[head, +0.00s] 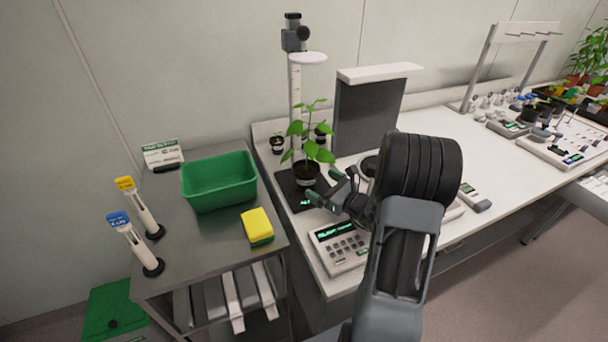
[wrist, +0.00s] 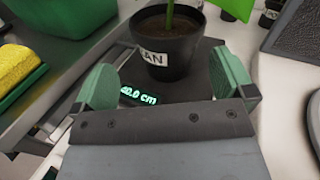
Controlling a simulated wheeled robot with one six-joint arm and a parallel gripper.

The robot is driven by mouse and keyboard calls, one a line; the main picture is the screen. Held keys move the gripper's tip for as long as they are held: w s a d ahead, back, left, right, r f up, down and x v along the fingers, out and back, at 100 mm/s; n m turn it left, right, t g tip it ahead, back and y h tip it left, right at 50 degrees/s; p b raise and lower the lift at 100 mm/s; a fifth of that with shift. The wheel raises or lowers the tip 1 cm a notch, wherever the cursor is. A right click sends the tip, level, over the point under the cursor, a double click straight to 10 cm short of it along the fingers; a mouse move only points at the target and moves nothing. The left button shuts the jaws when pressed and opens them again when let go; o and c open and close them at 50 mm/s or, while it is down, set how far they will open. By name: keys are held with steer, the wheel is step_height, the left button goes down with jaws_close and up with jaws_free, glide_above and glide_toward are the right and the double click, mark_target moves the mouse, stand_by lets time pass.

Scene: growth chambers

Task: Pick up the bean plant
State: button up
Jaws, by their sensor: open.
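The bean plant (head: 312,150) is a green leafy plant in a small black pot (head: 306,173). It stands upright on a black plate with a lit display, in front of a white height scale. In the wrist view the pot (wrist: 168,55) carries a white label reading "AN", partly cut off, and the display (wrist: 138,96) reads about 40.0 cm. My gripper (head: 325,186) is just in front of the pot, to its right and near side. In the wrist view my gripper (wrist: 163,82) has its green-padded fingers wide apart, with the pot ahead of and between them, apparently not touched.
A height scale (head: 296,95) stands behind the plant and a dark panel (head: 367,112) to its right. A keypad device (head: 341,243) sits on the bench in front. A green bin (head: 219,181) and a yellow sponge (head: 257,224) are on the cart at left. Small pots stand close behind.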

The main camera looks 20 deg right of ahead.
mark_target(316, 178)
steer(key=shift+w+d+f, duration=0.1)
steer(key=shift+w+d, duration=0.1)
steer(key=shift+w, duration=0.25)
steer(key=shift+w+m, duration=0.3)
steer(key=shift+w, duration=0.05)
steer(key=shift+p+x, duration=0.7)
steer(key=shift+x, duration=2.2)
steer(key=shift+d+f, duration=0.1)
steer(key=shift+c, duration=0.4)
steer(key=c, duration=0.8)
steer(key=shift+o, duration=0.2)
